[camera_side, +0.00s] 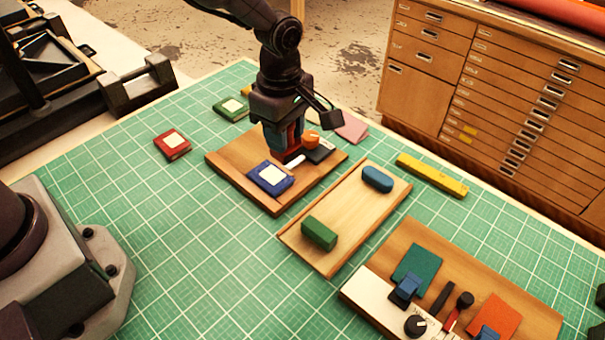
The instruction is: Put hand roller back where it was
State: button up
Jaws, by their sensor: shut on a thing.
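My gripper (284,138) points down over the back of a brown wooden board (228,160). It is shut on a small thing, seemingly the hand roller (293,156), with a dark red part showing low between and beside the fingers. A short white piece (296,161) sticks out in front of it; I cannot tell if it belongs to the roller. The fingers hide most of the held thing, and I cannot tell whether it touches the board. An orange round piece (311,139) and a dark block (320,152) are just right of the fingers.
A blue block with a white label (270,178) lies on the same board. A lighter tray (345,211) holds a green block (319,233) and a blue rounded block (377,179). Another board (440,251) at lower right carries several tools.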

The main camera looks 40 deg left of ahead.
jog(key=s+d+r+m, duration=0.3)
jog(key=s+d+m, duration=0.15)
jog(key=s, duration=0.25)
jog(key=shift+n, duration=0.25)
jog(key=w+d+f, duration=0.2)
jog(key=w+f, duration=0.1)
jog(key=w, duration=0.1)
jog(key=w+d+f, duration=0.2)
jog(key=w+f, duration=0.1)
jog(key=w, duration=0.1)
jog(key=w+d+f, duration=0.2)
jog(key=w+f, duration=0.1)
jog(key=w, duration=0.1)
jog(key=shift+d+f, duration=0.15)
jog(key=shift+f, duration=0.25)
jog(key=shift+w+d+f, duration=0.15)
jog(key=shift+w+f, duration=0.1)
jog(key=shift+f, duration=1.6)
jog(key=shift+f, duration=0.1)
jog(key=o, duration=0.8)
jog(key=shift+f, duration=0.1)
